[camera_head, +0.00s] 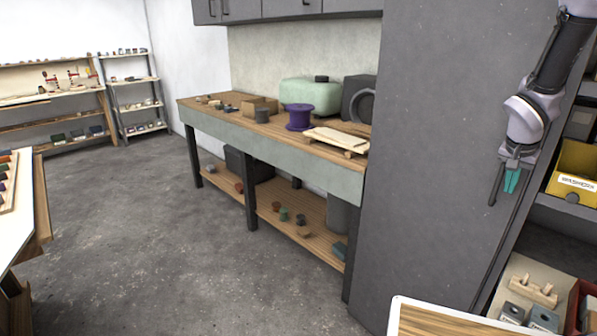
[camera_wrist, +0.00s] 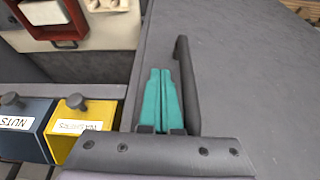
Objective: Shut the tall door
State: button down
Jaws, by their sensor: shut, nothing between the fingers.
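The tall door (camera_head: 430,150) is a large dark grey panel at the right of the head view. It stands open, with shelves showing past its right edge. In the wrist view the door (camera_wrist: 245,70) fills the right side. Its dark bar handle (camera_wrist: 187,85) stands out from the panel near the edge. My gripper (camera_head: 512,181) is at the door's free edge, its teal fingers pressed together and empty. In the wrist view my gripper (camera_wrist: 161,98) lies just left of the handle, alongside it. I cannot tell whether the fingers touch the handle or door.
Inside the cabinet are a yellow bin (camera_head: 575,172) and, in the wrist view, a blue bin (camera_wrist: 28,128) marked NUTS. A workbench (camera_head: 270,150) stands left of the door. A white-edged board (camera_head: 440,322) is in the near foreground. The floor (camera_head: 150,240) at left is clear.

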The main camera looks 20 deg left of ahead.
jog(key=shift+w+d+r, duration=0.1)
jog(key=shift+w+d, duration=0.35)
jog(key=shift+w, duration=0.35)
jog(key=shift+w+d, duration=0.4)
jog(key=shift+w, duration=0.4)
jog(key=shift+w+d+r, duration=0.1)
jog(key=shift+w+d, duration=0.35)
jog(key=shift+w, duration=0.35)
jog(key=shift+w+d, duration=0.1)
jog(key=shift+d, duration=0.05)
jog(key=shift+r, duration=0.1)
jog(key=s+a+r+t+y, duration=0.1)
jog(key=s+r, duration=0.7)
jog(key=r, duration=0.3)
jog(key=s+a+r+y, duration=0.1)
jog(key=s+r, duration=0.8)
jog(key=r, duration=0.2)
jog(key=s+a+r+n+t+y, duration=0.1)
jog(key=s+r, duration=0.1)
jog(key=s, duration=0.5)
jog(key=s+a+r+t+y, duration=0.1)
jog(key=s+r, duration=0.1)
jog(key=s, duration=0.5)
jog(key=shift+s+a+r+n, duration=0.3)
jog(key=shift+r+n, duration=0.1)
